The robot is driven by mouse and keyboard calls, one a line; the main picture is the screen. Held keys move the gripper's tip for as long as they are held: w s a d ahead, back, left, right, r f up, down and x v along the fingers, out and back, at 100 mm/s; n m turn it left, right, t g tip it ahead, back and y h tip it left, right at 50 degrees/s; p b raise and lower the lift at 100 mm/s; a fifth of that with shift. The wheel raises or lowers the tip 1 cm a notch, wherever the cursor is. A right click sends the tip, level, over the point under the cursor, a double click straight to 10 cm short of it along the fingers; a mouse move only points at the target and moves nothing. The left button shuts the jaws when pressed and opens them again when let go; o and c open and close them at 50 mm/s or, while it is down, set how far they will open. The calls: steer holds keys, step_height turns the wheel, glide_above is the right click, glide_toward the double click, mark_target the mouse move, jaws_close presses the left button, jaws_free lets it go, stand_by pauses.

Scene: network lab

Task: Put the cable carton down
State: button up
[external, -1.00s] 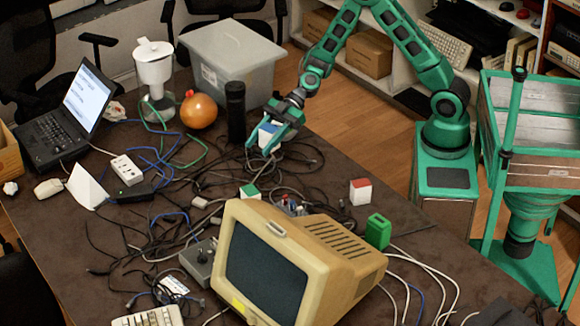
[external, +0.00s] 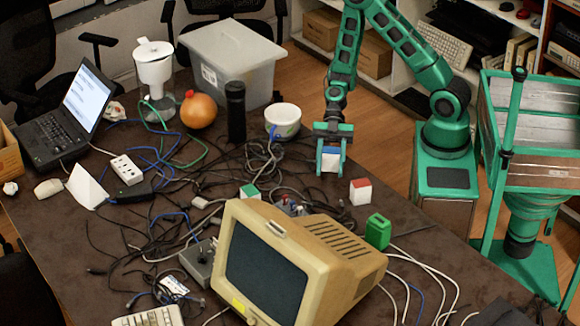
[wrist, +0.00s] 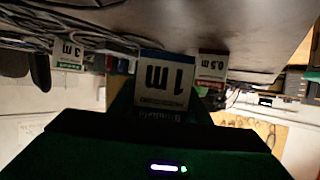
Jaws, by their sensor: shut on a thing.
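My gripper (external: 332,168) points down near the right edge of the table, shut on a small white carton with a blue top (external: 331,160). In the wrist view this cable carton (wrist: 165,80) shows upside down, labelled "1 m", between my fingers. I cannot tell whether its base touches the table. A white carton with a red top (external: 360,191) stands just right of and nearer than my gripper; the wrist view shows it labelled "0.5 m" (wrist: 212,66). A white carton with a green top (external: 250,192) stands further left among cables, labelled "3 m" in the wrist view (wrist: 68,55).
Tangled cables (external: 215,165) cover the middle of the table.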

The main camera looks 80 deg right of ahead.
mark_target(330, 171)
steer(key=shift+f, duration=1.95)
steer(key=o, duration=1.1)
